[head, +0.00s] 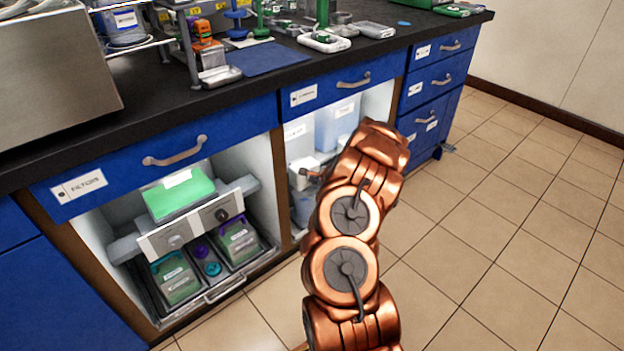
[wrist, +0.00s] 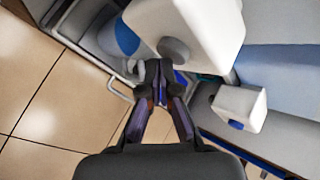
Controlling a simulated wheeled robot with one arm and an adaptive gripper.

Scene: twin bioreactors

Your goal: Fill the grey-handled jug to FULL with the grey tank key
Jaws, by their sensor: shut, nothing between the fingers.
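My gripper (wrist: 165,92) shows in the wrist view with its dark fingertips together and nothing between them. The fingertips are close below a white block (wrist: 190,35) that carries a round grey knob (wrist: 173,50); I cannot tell whether they touch. Beside them is a pale curved piece like a handle (wrist: 137,68); I cannot tell whether it belongs to the grey-handled jug. In the head view my arm reaches toward the right open bay, and my gripper is mostly hidden. A pale blue tank (head: 335,125) stands in that bay. I cannot pick out the jug's fill level.
The left bay holds a green tank (head: 180,194), a panel with two knobs (head: 192,232) and a pulled-out tray (head: 225,288) of labelled boxes. Blue drawers (head: 437,80) stand right of the open bay. The black worktop (head: 150,108) overhangs. The tiled floor (head: 500,230) is clear.

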